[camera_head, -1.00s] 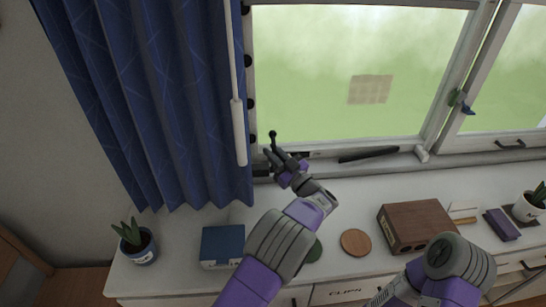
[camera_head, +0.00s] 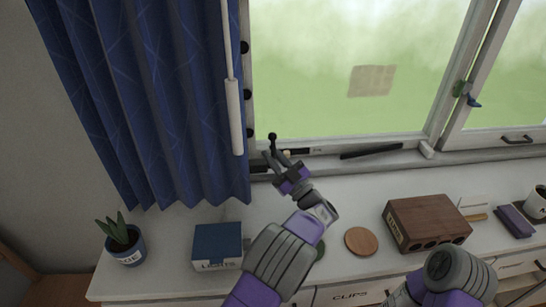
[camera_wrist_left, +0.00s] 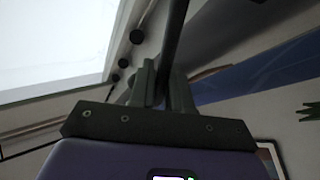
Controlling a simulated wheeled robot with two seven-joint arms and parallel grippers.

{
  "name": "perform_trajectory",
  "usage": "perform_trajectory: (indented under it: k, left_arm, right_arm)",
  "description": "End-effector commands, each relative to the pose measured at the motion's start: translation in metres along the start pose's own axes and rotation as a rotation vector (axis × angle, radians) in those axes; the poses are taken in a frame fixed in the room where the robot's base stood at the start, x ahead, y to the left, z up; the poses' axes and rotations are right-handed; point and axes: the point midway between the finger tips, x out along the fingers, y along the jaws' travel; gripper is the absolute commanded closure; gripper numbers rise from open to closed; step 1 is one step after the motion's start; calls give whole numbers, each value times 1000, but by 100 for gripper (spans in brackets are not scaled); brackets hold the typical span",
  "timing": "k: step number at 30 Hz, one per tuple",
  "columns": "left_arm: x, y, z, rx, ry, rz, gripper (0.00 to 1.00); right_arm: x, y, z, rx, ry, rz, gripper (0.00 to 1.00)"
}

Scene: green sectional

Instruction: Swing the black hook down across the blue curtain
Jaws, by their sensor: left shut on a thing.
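My left gripper (camera_head: 275,159) is shut around the rod just below the knob. In the left wrist view the hook (camera_wrist_left: 172,42) runs up from between the fingers (camera_wrist_left: 163,88). The blue curtain (camera_head: 165,100) hangs in folds to the left of the hook, apart from it. A blue strip of it also shows in the left wrist view (camera_wrist_left: 265,76). The hook's lower end is hidden by my gripper.
A white curtain wand (camera_head: 234,115) hangs at the curtain's right edge. Black knobs (camera_head: 247,90) line the window frame. On the white counter (camera_head: 170,228) are a potted plant (camera_head: 124,245), a blue box (camera_head: 217,247), a round wooden coaster (camera_head: 361,241) and a brown box (camera_head: 428,222).

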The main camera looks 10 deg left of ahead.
Motion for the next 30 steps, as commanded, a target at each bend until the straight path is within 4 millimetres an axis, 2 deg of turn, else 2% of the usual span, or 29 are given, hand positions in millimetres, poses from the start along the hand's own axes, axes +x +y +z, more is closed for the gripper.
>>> perform_trajectory:
  k: [3, 4, 6, 15, 19, 25, 30]
  left_arm:
    - [0, 0, 0, 0, -1, 1, 100]
    - [0, 0, 0, 0, -1, 1, 78]
    - [0, 0, 0, 0, -1, 1, 67]
    - [-1, 0, 0, 1, -1, 1, 66]
    - [-11, 1, 0, 0, -1, 2, 66]
    - [-51, 1, 0, 2, -3, 5, 66]
    - [-89, 9, -20, -2, -3, 4, 66]
  right_arm:
    - [0, 0, 0, 0, 0, 0, 57]
    - [0, 0, 0, 0, 0, 0, 57]
    - [0, 0, 0, 0, 0, 0, 57]
    - [0, 0, 0, 0, 0, 0, 57]
    - [-1, 0, 0, 0, 0, 0, 57]
    - [-5, -2, 0, 0, 0, 0, 57]
    - [-10, -4, 0, 0, 0, 0, 57]
